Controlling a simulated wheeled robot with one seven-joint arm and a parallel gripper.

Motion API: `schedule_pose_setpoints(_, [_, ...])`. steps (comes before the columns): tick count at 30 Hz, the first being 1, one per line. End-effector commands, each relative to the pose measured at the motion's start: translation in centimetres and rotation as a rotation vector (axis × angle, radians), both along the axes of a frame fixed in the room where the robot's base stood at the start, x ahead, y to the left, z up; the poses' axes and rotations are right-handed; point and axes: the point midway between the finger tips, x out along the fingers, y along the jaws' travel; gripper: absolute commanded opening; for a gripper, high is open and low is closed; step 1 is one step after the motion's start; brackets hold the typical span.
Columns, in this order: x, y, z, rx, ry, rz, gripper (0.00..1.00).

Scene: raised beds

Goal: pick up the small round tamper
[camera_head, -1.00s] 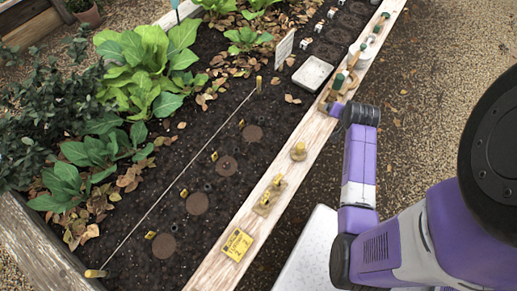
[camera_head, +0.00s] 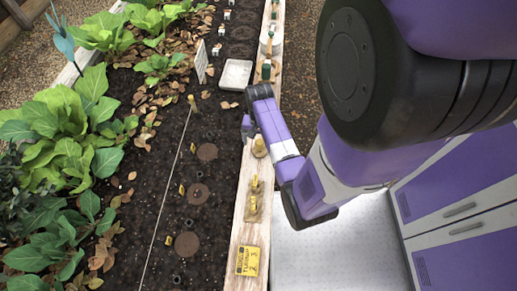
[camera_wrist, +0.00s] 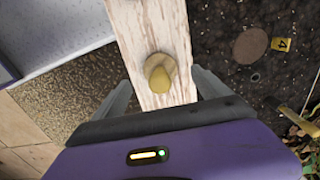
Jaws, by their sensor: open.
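The small round tamper (camera_head: 259,147), a pale wooden disc with a rounded knob, stands on the bed's wooden edge board. In the wrist view the tamper (camera_wrist: 158,75) is seen from above, near the middle of the board. My gripper (camera_wrist: 160,78) is open, with one grey finger on either side of the tamper in the picture. The fingers look apart from it, and nothing is held. How high they are above the board is hard to tell. In the head view my arm hides most of the gripper.
Several tools stand farther along. A white tray (camera_head: 236,74) and a string line lie on the soil to the left.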

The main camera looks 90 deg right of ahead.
Motion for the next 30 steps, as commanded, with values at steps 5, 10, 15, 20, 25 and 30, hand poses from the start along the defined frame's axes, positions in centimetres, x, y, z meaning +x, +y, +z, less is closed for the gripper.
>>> schedule_pose_setpoints(5, [-0.1, -0.3, -2.3, 0.0, 0.0, -0.001, 0.86])
schedule_pose_setpoints(10, [-0.2, -0.5, -4.6, 0.0, 0.0, 0.0, 0.86])
schedule_pose_setpoints(15, [-0.1, -0.5, -5.5, -0.002, -0.001, 0.002, 0.86])
schedule_pose_setpoints(20, [-0.1, -0.5, -5.5, -0.002, -0.001, 0.002, 0.86])
schedule_pose_setpoints(25, [-0.1, -0.5, -5.4, -0.002, -0.001, 0.002, 0.6])
schedule_pose_setpoints(30, [-0.1, -0.5, -5.4, -0.002, -0.001, 0.002, 0.27])
